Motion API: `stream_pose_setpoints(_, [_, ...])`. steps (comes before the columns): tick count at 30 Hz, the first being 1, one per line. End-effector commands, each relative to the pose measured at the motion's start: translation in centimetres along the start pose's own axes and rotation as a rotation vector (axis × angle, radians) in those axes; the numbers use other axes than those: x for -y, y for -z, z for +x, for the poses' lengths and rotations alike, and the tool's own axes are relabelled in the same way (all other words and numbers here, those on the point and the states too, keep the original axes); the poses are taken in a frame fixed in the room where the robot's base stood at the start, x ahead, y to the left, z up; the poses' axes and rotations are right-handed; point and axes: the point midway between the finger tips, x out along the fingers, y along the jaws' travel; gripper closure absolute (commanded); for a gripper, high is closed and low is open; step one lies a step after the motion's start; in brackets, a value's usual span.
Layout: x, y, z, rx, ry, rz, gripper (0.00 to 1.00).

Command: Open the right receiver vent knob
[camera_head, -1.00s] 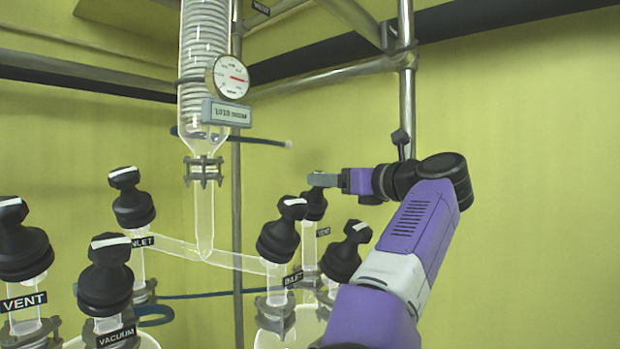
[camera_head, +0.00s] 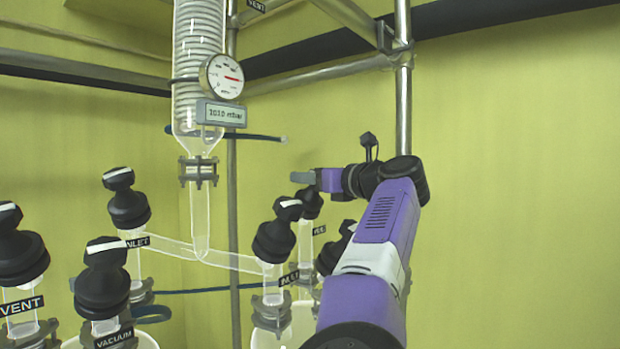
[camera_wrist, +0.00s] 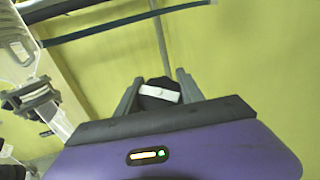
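The right receiver vent knob (camera_head: 310,204) is a black knob on a glass neck with a partly hidden black label (camera_head: 319,230). My gripper (camera_head: 304,177) is just above it in the head view, pointing left. In the wrist view the knob (camera_wrist: 160,95) shows its white bar between the two grey fingers of my gripper (camera_wrist: 158,88). The fingers are apart, one on each side of the knob. Contact with the knob cannot be made out. My gripper hides the knob's top in the head view.
A glass condenser (camera_head: 198,70) with a gauge (camera_head: 222,76) hangs left. A metal post (camera_head: 403,100) rises behind my arm. The right wall side is clear.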

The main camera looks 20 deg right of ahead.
Motion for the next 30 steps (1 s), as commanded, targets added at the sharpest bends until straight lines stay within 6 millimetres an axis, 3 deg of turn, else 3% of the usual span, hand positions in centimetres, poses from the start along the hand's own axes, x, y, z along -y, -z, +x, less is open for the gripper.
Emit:
stream_pose_setpoints(1, [0.0, 0.0, 0.0, 0.0, 0.0, 0.0, 0.78])
stream_pose_setpoints(4, [0.0, 0.0, 0.0, 0.0, 0.0, 0.0, 0.96])
stream_pose_setpoints(8, [0.1, -0.2, 0.0, -0.002, -0.021, -0.013, 0.96])
stream_pose_setpoints(21, [-0.8, -0.3, -0.1, -0.005, -0.324, -0.187, 0.96])
stream_pose_setpoints(30, [-1.0, 0.1, -0.2, 0.001, -0.363, -0.211, 0.96])
